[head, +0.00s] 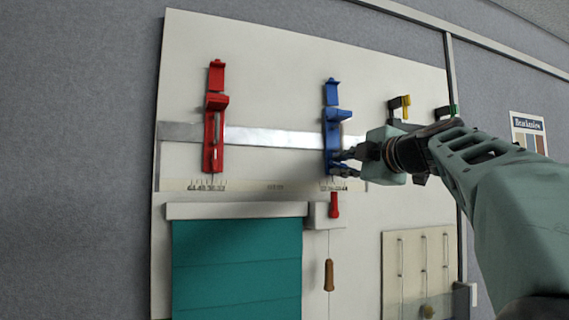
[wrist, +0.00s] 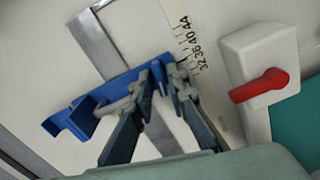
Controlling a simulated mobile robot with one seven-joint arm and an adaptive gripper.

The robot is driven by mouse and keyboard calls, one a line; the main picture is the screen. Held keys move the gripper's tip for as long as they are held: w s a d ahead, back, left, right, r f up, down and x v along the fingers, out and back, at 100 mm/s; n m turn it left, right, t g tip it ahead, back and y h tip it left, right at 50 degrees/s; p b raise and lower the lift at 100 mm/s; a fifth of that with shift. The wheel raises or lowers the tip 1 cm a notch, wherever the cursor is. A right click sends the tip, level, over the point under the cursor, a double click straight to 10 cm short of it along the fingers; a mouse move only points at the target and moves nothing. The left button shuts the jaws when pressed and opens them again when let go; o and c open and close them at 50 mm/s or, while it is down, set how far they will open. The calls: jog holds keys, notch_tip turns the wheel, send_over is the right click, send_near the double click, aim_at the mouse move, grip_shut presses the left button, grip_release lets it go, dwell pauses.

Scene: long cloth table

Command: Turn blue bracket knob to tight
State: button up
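The blue bracket (head: 332,115) is mounted upright on the white wall board, across the metal rail (head: 275,138). It also shows in the wrist view (wrist: 85,112), lying aslant over the rail. My gripper (head: 345,155) is at the bracket's lower end, coming from the right. In the wrist view its two fingers (wrist: 168,72) converge to a narrow gap over that end, beside the printed scale (wrist: 190,45). The bracket's knob is not clearly seen; the fingers cover that spot. I cannot tell whether they are closed on it.
A red bracket (head: 213,125) sits on the rail to the left. A white box with a red lever (wrist: 262,86) is just below the blue bracket. A teal blind (head: 237,265) hangs lower left. Yellow (head: 401,105) and green (head: 450,110) handled fittings are upper right.

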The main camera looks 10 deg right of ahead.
grip_shut()
jog(key=shift+f+m+b, duration=0.1)
jog(key=shift+m+b, duration=0.2)
jog(key=shift+b, duration=0.1)
jog(key=shift+f+m+b, duration=0.1)
jog(key=shift+m+b, duration=0.75)
jog(key=shift+m, duration=0.15)
jog(key=m+b, duration=0.1)
jog(key=m, duration=0.2)
jog(key=shift+m+b, duration=0.4)
jog(key=m, duration=0.4)
jog(key=shift+b, duration=0.4)
jog(key=m, duration=0.5)
jog(key=shift+r, duration=0.2)
